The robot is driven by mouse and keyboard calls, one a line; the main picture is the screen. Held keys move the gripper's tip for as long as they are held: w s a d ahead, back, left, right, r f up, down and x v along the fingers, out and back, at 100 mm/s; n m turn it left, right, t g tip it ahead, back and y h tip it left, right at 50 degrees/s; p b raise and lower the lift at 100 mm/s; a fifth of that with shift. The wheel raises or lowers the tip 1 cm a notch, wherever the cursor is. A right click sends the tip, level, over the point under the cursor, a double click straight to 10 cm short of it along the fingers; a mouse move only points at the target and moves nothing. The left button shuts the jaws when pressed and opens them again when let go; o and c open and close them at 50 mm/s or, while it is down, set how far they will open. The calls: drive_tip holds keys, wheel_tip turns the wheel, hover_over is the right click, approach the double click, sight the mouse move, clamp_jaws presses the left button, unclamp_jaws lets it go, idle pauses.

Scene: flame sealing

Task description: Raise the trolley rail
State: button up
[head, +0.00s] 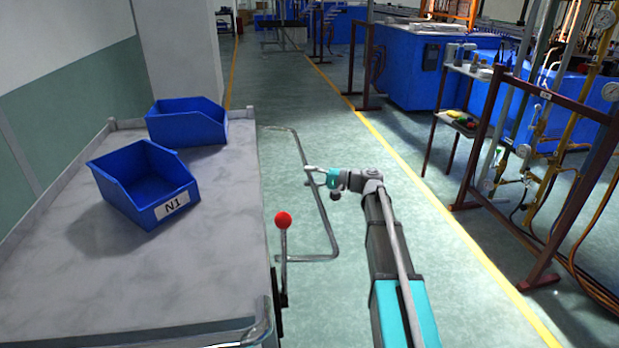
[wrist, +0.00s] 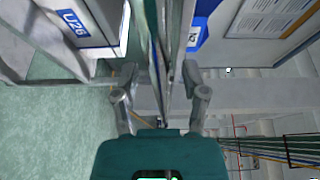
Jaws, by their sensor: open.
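The trolley (head: 225,250) is on the left in the head view, with a pale marbled top. Its rail (head: 324,222) is a thin grey U-shaped bar that sticks out from the trolley's right side, low over the floor. My gripper (head: 311,176) is open at the rail's long outer bar; I cannot tell whether it touches. In the wrist view my gripper (wrist: 161,98) has its two fingers wide apart, with thin long bars running up between them. I cannot tell which of these is the rail.
A lever with a red knob (head: 283,220) stands at the trolley's right edge. Blue bins, one marked N1 (head: 150,190) and one behind it (head: 187,125), sit on the trolley. A brown pipe frame (head: 560,110) stands at the right. The green floor (head: 370,130) between is clear.

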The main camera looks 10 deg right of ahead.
clamp_jaws()
drive_tip(key=shift+a+r+p, duration=0.15)
drive_tip(key=shift+r+p, duration=0.15)
drive_tip(key=shift+p, duration=0.25)
